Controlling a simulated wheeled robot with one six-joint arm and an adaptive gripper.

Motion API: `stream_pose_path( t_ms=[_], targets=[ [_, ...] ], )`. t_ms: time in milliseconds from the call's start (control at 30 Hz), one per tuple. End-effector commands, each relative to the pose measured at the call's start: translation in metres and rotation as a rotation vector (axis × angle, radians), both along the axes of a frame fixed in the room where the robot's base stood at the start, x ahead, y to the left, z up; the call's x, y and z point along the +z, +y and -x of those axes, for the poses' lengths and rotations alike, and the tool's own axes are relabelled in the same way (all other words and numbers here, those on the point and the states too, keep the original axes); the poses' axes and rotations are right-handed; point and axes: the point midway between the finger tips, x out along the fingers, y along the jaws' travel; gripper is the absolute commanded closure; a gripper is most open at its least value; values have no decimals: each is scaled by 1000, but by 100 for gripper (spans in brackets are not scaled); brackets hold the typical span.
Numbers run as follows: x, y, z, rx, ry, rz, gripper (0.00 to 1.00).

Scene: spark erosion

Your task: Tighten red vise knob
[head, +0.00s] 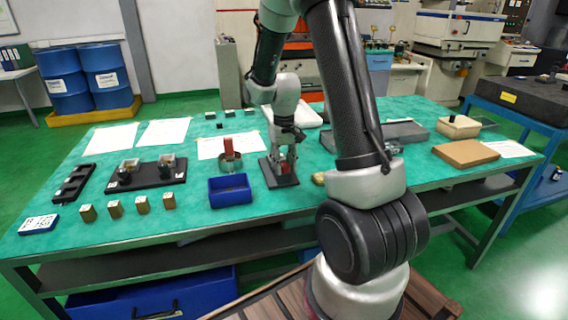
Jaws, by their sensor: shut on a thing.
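The red vise knob (286,170) shows as a small red patch low between the fingers of my gripper (284,166). My gripper points down over a dark flat base plate (268,175) on the green table and is shut on the knob. The fingers hide most of the knob and of the vise body, so I cannot tell how far the knob is turned.
Several brass blocks (115,208) line the table's front left edge. A brown board (465,153) lies at the right. Bare green table (185,215) shows near the front.

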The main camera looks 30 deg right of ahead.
Motion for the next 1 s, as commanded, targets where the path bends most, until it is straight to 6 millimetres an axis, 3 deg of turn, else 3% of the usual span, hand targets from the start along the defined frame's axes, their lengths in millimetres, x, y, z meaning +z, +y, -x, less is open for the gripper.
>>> stream_pose_path(
  t_ms=[1000],
  targets=[
    [0,1,-1,-905,0,0,89]
  ],
)
